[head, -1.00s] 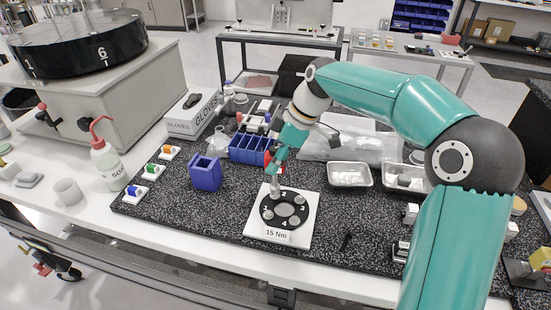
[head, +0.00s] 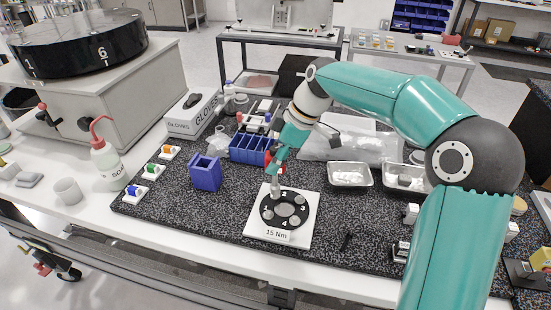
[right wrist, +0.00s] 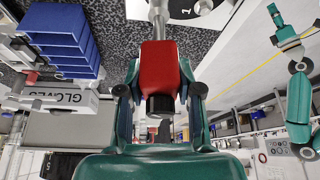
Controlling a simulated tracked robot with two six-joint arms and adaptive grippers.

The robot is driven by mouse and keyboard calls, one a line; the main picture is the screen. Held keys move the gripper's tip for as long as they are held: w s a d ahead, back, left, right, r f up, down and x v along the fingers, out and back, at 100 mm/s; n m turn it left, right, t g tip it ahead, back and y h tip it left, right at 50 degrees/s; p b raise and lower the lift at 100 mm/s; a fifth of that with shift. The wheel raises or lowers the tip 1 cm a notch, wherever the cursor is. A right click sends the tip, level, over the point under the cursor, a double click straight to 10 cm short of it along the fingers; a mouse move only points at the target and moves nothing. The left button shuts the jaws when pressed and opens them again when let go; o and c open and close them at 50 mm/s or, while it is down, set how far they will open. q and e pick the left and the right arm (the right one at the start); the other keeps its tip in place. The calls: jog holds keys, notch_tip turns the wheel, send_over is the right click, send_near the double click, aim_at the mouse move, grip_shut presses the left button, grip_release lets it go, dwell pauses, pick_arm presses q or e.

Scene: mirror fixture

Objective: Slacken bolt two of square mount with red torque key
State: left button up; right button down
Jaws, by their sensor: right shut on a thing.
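The square mount (head: 306,229) is a white plate bearing a black disc (head: 284,210) with numbered grey bolts and a "15 Nm" label. My right gripper (head: 273,160) is above the disc's far left side. It is shut on the red torque key (right wrist: 160,75), whose red body also shows in the head view (head: 268,159). The key's grey shaft (head: 277,181) points down at the bolt beside the number 2. I cannot tell whether its tip is seated on that bolt. In the right wrist view the fingers (right wrist: 160,98) clasp the red body. My left gripper does not show.
A blue holder (head: 206,173) stands left of the mount, and a blue divided bin (head: 249,148) lies behind it. Metal trays (head: 349,175) sit to the right. The dark mat (head: 225,212) is clear left of the mount.

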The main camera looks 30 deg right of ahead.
jog(key=shift+f+b, duration=0.65)
jog(key=shift+f, duration=0.1)
jog(key=shift+n+p, duration=0.45)
jog(key=shift+n, duration=0.05)
jog(key=shift+n+g+y+p, duration=0.25)
jog(key=shift+n+g+p, duration=0.4)
jog(key=shift+n+p, duration=0.55)
jog(key=shift+n+g+y+p, duration=0.25)
jog(key=shift+n+g+p, duration=0.45)
jog(key=shift+n, duration=0.8)
jog(key=shift+f+n+g+h+p, duration=0.1)
jog(key=shift+n+g+p, duration=0.35)
jog(key=shift+n+p, duration=0.65)
jog(key=shift+r+n+g+h+p, duration=0.1)
jog(key=shift+n+g+p, duration=0.35)
jog(key=shift+n+p, duration=0.65)
jog(key=shift+f+n+g+h+p, duration=0.1)
jog(key=shift+n+g+p, duration=0.35)
jog(key=shift+n+p, duration=0.65)
jog(key=shift+n, duration=0.5)
jog(key=shift+f, duration=0.1)
jog(key=shift+n+g+h+b, duration=0.3)
jog(key=shift+n+g+h, duration=0.3)
jog(key=shift+n, duration=1.2)
